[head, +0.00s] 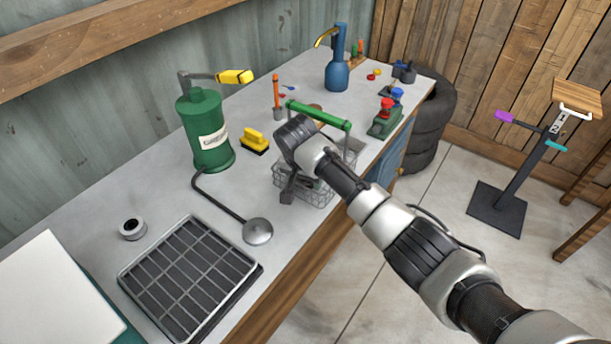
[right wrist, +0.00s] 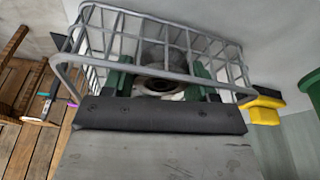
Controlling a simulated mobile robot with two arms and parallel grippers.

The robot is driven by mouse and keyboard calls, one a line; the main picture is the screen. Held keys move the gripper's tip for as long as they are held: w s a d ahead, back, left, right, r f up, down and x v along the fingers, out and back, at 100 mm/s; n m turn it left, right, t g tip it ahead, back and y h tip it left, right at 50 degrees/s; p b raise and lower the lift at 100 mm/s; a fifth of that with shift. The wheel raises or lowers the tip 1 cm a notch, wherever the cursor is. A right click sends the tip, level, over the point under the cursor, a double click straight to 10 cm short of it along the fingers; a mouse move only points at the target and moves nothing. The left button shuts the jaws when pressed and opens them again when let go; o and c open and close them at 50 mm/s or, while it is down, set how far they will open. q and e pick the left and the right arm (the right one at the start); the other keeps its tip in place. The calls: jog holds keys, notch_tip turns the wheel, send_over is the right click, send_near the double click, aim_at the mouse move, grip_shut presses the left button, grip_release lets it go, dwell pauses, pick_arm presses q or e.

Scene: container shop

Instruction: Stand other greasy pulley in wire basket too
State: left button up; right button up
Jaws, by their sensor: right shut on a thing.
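The wire basket (head: 310,196), with a green handle bar, stands near the bench's front edge. My right gripper (head: 291,190) reaches down into it. In the right wrist view the basket (right wrist: 215,48) surrounds my right gripper's fingers (right wrist: 160,80), which are shut on a round grey pulley (right wrist: 160,88) with a dark centre. The pulley is inside the basket outline; whether it touches the bottom is hidden. In the head view my arm hides most of the basket's inside. A small round grey piece with a dark hub (head: 132,228) lies on the bench at left. My left gripper is out of view.
Bare bench lies between the grey piece and the bottle.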

jog(key=o, duration=1.1)
jog(key=shift+f, duration=0.1)
jog(key=shift+c, duration=0.2)
jog(key=v, duration=1.2)
